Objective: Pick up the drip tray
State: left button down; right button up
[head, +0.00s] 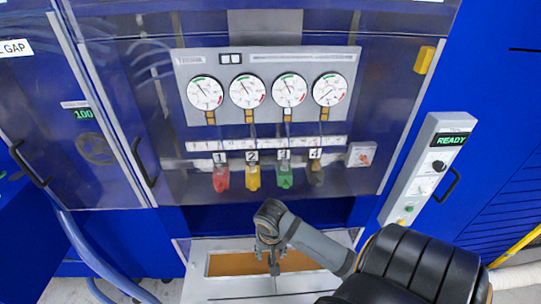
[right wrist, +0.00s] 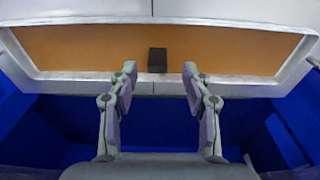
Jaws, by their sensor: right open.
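The drip tray (head: 225,291) is a pale grey metal tray with an orange-brown bottom, low in the machine beneath the gauge panel. In the right wrist view the tray (right wrist: 65,47) spans the upper part, with a small black block (right wrist: 157,60) at the middle of its near edge. My right gripper (head: 273,268) is over the tray's middle in the head view. In the right wrist view my right gripper (right wrist: 158,72) is open, its fingertips on either side of the black block with gaps between. Contact is not visible. My left gripper is not in view.
Above the tray is a clear-fronted cabinet with four gauges (head: 288,90) and numbered red, yellow, green and dark valves (head: 253,178). A control box reading READY (head: 430,165) stands at the right. A blue hose (head: 85,250) runs down at the left.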

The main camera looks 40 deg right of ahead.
notch_tip(320, 180, down, 3)
jog(key=shift+d+r, duration=0.1)
jog(key=shift+d, duration=0.05)
jog(key=shift+f, duration=0.6)
jog(key=c, duration=1)
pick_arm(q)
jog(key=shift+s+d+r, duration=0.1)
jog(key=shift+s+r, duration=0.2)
pick_arm(e)
grip_shut()
